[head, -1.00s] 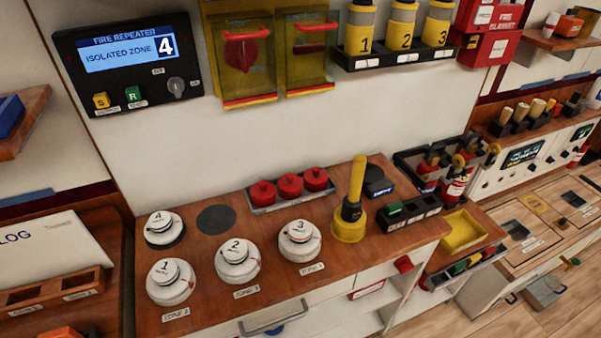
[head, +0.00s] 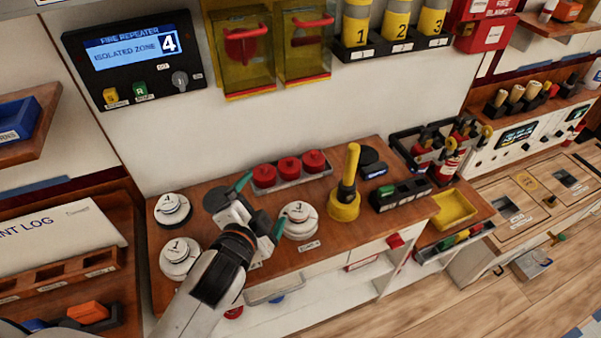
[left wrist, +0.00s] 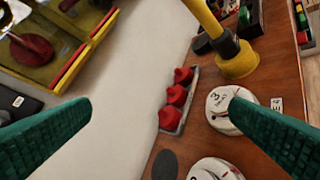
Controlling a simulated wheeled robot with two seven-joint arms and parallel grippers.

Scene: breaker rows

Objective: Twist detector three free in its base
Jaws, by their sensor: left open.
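Detector three (head: 299,221), a round white unit marked 3, sits in its base on the wooden counter. It also shows in the left wrist view (left wrist: 218,98), partly covered by a green finger. My left gripper (head: 260,205) is open and empty, above the counter just left of detector three. One finger appears close to the detector's left side; I cannot tell whether they touch. Detectors four (head: 172,209) and one (head: 179,256) sit at the left. Detector two is hidden behind my left arm in the head view; a white detector (left wrist: 214,170) shows at the wrist view's bottom edge.
A yellow tool with an upright handle (head: 345,203) stands right of detector three. A tray of red knobbed pieces (head: 289,172) lies behind. The repeater panel (head: 135,62) on the wall reads isolated zone 4. The counter's front edge is close.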

